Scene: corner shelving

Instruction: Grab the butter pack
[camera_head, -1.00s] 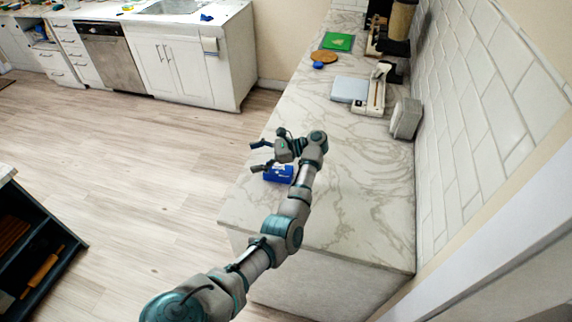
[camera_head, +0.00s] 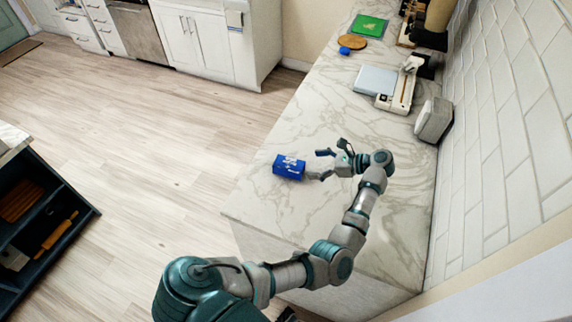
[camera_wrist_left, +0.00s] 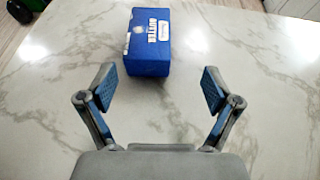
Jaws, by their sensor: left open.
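The butter pack (camera_head: 289,167) is a blue box with white lettering. It sits on the marble counter near its left edge. In the left wrist view the butter pack (camera_wrist_left: 148,42) stands just beyond the fingertips, a little left of the middle between them. My left gripper (camera_head: 321,164) is to the right of the pack in the head view, with its fingers pointing toward it. In the left wrist view my left gripper (camera_wrist_left: 160,88) is open and empty, with its blue-padded fingers spread wide. My right gripper does not show.
The marble counter (camera_head: 300,115) is clear around the pack. Farther back are a silver and white appliance (camera_head: 376,80), a green board (camera_head: 369,25), a round wooden board (camera_head: 351,42) and a small blue item (camera_head: 345,51). A grey-white box (camera_head: 434,119) stands by the tiled wall.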

